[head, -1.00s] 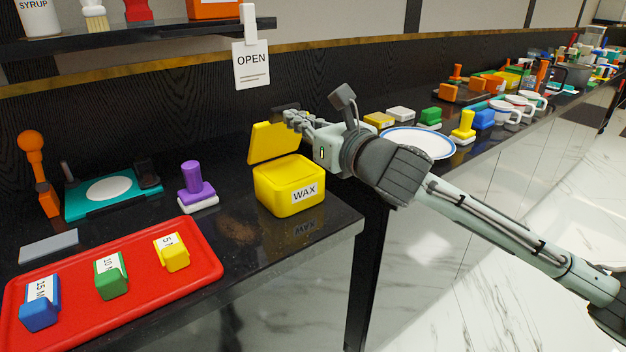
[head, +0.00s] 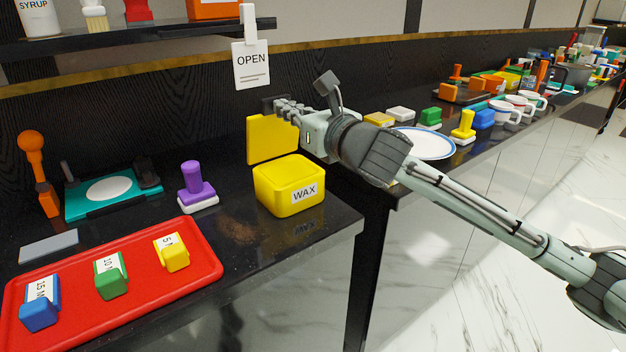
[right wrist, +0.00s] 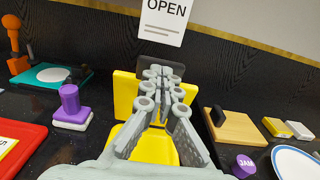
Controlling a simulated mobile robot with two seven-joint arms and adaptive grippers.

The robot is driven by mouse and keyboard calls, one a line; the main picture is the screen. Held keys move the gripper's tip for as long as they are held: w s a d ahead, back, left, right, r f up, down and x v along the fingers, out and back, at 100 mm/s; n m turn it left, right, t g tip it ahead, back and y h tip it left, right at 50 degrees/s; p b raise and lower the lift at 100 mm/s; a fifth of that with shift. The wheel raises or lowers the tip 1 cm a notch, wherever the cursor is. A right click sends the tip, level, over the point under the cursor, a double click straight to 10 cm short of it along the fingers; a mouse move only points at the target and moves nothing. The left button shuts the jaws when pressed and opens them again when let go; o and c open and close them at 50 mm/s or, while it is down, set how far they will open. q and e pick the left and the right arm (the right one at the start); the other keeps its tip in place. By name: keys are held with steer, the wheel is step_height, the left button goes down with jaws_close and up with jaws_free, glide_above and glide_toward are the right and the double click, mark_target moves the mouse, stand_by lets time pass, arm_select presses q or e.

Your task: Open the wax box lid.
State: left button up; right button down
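The yellow wax box (head: 275,197), labelled WAX, stands near the counter's right front edge. Its yellow lid (head: 262,140) stands raised, nearly upright, behind the box; it also shows in the right wrist view (right wrist: 126,92). A dark piece (right wrist: 178,68) sits at the lid's top edge. My right gripper (head: 285,106) reaches in from the right to that edge. In the right wrist view, its fingertips (right wrist: 157,73) are close together at the dark piece and appear closed on it. The exact contact is partly hidden by the fingers. My left gripper is not in view.
A red tray (head: 122,310) with coloured blocks lies at the left front. A purple-handled stamp (head: 194,180) stands left of the box. An OPEN sign (head: 251,75) hangs above and behind the lid. A plate (head: 430,145) and other items are on the counter to the right.

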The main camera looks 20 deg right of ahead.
mark_target(272, 102)
steer(key=shift+x, duration=0.8)
steer(key=shift+w+r, duration=0.1)
steer(key=shift+r, duration=0.05)
steer(key=shift+w+a, duration=0.25)
steer(key=shift+w, duration=0.3)
steer(key=shift+w+a, duration=0.2)
steer(key=shift+w, duration=0.35)
steer(key=shift+w+a, duration=0.15)
steer(key=shift+w, duration=0.25)
steer(key=v, duration=0.9)
